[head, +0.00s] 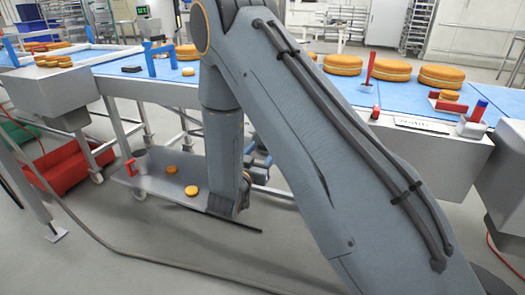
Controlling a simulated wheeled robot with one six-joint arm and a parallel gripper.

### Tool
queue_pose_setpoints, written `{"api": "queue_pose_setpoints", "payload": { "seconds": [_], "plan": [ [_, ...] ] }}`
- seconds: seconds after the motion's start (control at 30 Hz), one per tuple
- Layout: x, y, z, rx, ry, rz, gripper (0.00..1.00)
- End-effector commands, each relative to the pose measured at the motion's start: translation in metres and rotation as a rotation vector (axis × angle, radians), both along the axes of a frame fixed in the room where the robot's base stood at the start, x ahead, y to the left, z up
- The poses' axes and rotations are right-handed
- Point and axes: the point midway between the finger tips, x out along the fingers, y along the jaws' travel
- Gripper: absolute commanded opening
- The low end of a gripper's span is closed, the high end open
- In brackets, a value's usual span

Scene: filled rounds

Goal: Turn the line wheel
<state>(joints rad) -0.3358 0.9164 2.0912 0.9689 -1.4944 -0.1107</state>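No line wheel can be made out for certain. Blue and dark parts (258,160) show just right of my arm's lower link, below the conveyor. They are partly hidden by my arm, and I cannot tell whether they belong to a wheel. My arm crosses the middle of the head view from the lower right, bends at the top and hangs down in front of the line. Its lower end is near the grey tray. No gripper fingers can be made out there.
A blue-topped conveyor (405,97) carries round orange-brown cakes (342,64). A red post (370,68) and a red-and-blue fixture (472,120) stand right. Below, a grey tray (150,182) holds small rounds (191,190). A red crate (70,168) and cable lie left; the front floor is otherwise open.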

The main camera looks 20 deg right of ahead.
Motion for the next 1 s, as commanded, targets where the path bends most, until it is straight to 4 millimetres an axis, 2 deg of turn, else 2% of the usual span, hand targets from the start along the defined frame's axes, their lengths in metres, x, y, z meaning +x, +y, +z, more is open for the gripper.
{"api": "queue_pose_setpoints", "payload": {
  "seconds": [0.37, 0.6, 1.0],
  "plan": [
    [0.0056, -0.004, 0.0002, 0.001, -0.001, 0.0, 0.56],
    [0.0055, -0.0039, 0.0002, 0.0, 0.0, 0.0, 0.16],
    [0.005, -0.0036, 0.001, -0.059, 0.043, 0.001, 0.15]
  ]
}}
